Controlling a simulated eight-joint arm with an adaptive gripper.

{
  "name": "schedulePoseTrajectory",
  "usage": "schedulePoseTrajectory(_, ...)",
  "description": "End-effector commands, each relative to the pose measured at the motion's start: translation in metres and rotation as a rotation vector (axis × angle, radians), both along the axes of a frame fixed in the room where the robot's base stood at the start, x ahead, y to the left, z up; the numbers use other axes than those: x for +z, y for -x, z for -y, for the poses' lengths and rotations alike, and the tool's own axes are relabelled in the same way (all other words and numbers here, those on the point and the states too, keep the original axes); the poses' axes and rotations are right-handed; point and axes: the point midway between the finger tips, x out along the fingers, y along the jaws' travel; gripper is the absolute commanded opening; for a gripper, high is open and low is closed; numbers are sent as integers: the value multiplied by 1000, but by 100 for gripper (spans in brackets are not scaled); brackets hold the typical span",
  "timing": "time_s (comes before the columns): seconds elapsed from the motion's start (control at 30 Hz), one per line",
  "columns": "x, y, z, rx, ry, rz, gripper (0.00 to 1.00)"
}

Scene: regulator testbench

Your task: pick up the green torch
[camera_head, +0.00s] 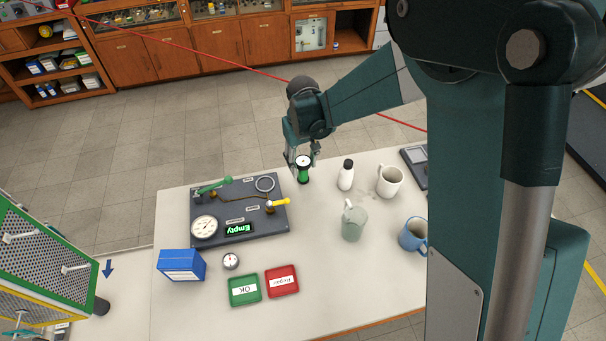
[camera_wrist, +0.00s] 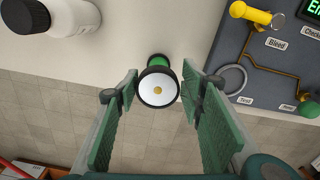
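The green torch (camera_head: 303,174) stands near the far edge of the table, with its black head and pale lens facing up. In the wrist view the torch (camera_wrist: 158,82) shows lens and black rim, with part of its green body behind, between the two finger pads. My gripper (camera_head: 301,157) is at the torch in the head view. In the wrist view my gripper (camera_wrist: 160,97) is open, with a gap between each finger pad and the torch. Whether the fingertips are level with the torch's body is hard to tell.
A dark test panel (camera_head: 239,211) lies left of the torch. A white bottle (camera_head: 346,177), white mug (camera_head: 390,181), grey-green pitcher (camera_head: 354,222) and blue mug (camera_head: 413,236) stand to its right. Green (camera_head: 244,301) and red (camera_head: 293,287) trays and a blue box (camera_head: 181,266) are nearer.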

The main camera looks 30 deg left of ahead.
Motion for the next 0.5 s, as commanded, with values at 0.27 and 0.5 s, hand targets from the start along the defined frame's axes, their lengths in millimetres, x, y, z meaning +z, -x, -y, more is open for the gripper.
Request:
schedulePoseTrajectory(0.27, -12, -2, 0, 0, 0, 0, 39)
schedulePoseTrajectory(0.5, -37, -4, -1, 0, 0, 0, 39)
